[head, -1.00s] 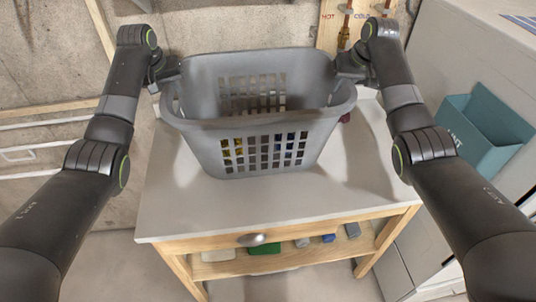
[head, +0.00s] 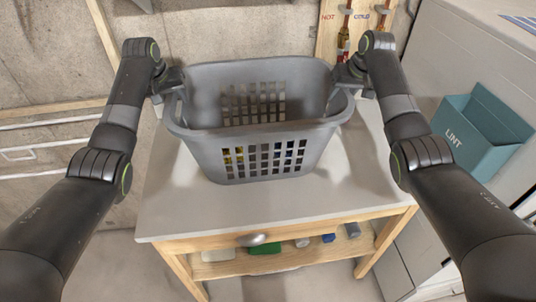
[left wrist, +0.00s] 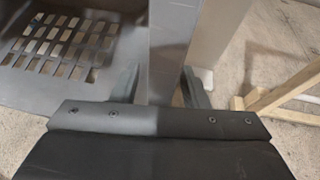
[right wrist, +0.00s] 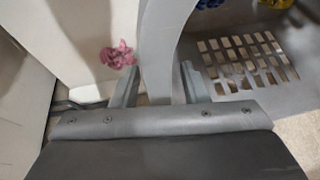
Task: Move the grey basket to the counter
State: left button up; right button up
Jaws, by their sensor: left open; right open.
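The grey basket (head: 255,150) stands upright on the white top of the wooden counter (head: 180,215). Yellow and blue things show through its slots. My left gripper (head: 176,84) is at the left end of its rim, and my right gripper (head: 345,82) is at the right end. In the left wrist view the open fingers (left wrist: 160,80) stand on either side of the basket's rim. In the right wrist view the open fingers (right wrist: 160,75) also straddle the rim. Whether any finger touches the rim I cannot tell.
The counter has a drawer with a metal pull (head: 254,239) and a low shelf (head: 285,262) with several small items. A teal lint bin (head: 480,133) is on the white appliance at right. A pink crumpled thing (right wrist: 117,55) lies beside the basket. The counter's front strip is clear.

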jog(key=shift+r, duration=0.15)
pick_arm(q)
jog(key=v, duration=1.2)
pick_arm(e)
jog(key=v, duration=1.1)
jog(key=shift+s+r, duration=0.15)
jog(key=shift+r, duration=0.25)
pick_arm(q)
jog(key=shift+f, duration=0.15)
pick_arm(e)
jog(key=shift+f, duration=0.15)
